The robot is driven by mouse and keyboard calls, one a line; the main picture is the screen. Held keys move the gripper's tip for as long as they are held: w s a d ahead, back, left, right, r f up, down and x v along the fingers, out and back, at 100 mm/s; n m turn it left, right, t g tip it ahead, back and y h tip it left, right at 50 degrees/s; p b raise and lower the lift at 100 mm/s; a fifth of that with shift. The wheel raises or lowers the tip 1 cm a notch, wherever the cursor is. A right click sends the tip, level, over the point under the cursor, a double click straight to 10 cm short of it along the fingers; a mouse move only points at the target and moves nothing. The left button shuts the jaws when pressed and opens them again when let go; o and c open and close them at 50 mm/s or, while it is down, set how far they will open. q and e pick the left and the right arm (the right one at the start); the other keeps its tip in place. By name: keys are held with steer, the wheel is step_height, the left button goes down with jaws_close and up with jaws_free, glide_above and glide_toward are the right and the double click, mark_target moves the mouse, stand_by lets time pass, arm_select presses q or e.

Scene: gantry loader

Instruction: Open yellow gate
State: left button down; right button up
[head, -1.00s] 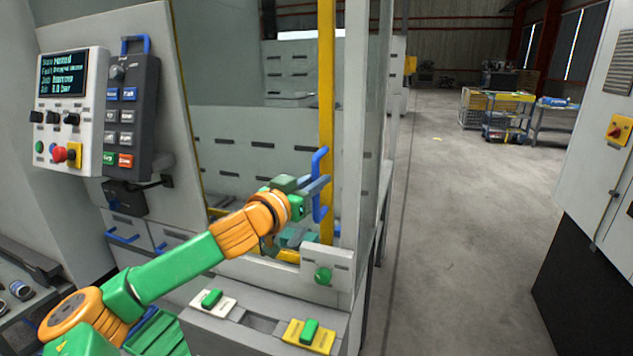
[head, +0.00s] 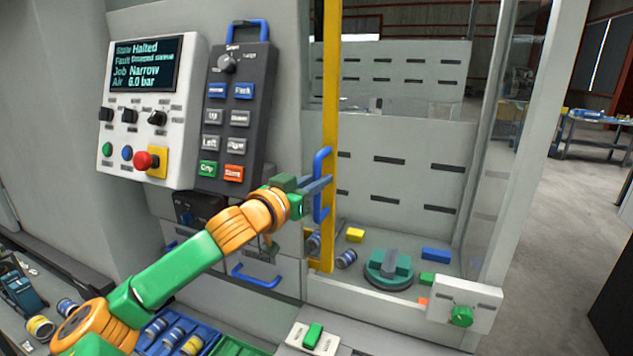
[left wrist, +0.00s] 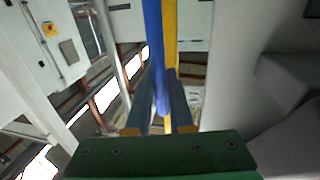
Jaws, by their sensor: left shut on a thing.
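The yellow gate shows as an upright yellow edge bar (head: 331,90) with a blue handle (head: 321,165). It stands well to the left of the opening's right-hand post, with a wide gap between them. My left gripper (head: 321,184) is shut on the blue handle. In the left wrist view, the handle (left wrist: 153,35) runs between the fingers (left wrist: 163,105), with the yellow bar (left wrist: 170,40) just behind it. My right gripper is not in view.
Through the opening I see a green round fixture (head: 388,268), a yellow block (head: 355,235) and a blue block (head: 436,254). A control panel (head: 150,110) and a grey pendant (head: 235,115) are at the left. A green knob (head: 461,316) is at the opening's lower right.

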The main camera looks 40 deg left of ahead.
arm_select(q)
steer(key=shift+a, duration=0.2)
stand_by(0.3)
steer(key=c, duration=0.8)
jaws_free()
steer(key=shift+d, duration=0.15)
steer(key=s+b, duration=0.7)
steer(key=b, duration=0.1)
steer(key=shift+d, duration=0.15)
